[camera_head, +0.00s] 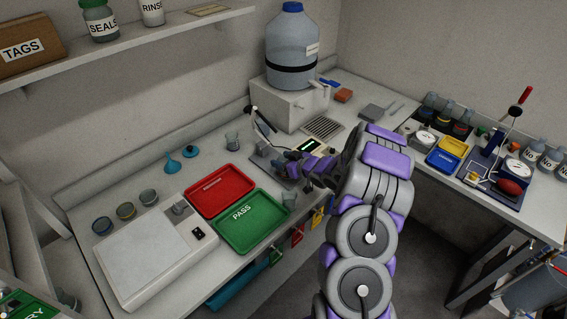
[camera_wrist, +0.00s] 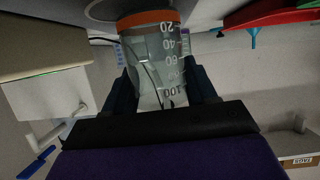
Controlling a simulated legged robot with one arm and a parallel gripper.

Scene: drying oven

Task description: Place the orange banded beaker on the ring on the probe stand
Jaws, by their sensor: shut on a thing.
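The orange banded beaker (camera_wrist: 155,60) is clear, with printed volume marks and an orange band at the end with the low numbers. It sits between the two fingers of my gripper (camera_wrist: 163,95), which is shut on it. The wrist picture appears inverted, with the banded end at the top. A grey rounded surface (camera_wrist: 128,8) lies close beyond that end; I cannot tell whether they touch. In the head view my gripper (camera_head: 301,168) is at the probe stand (camera_head: 262,120), over its dark base with a lit display. My arm hides the held beaker there.
A red tray (camera_head: 220,190) and a green PASS tray (camera_head: 252,222) lie left of my gripper. A large water jug (camera_head: 292,50) is at the back.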

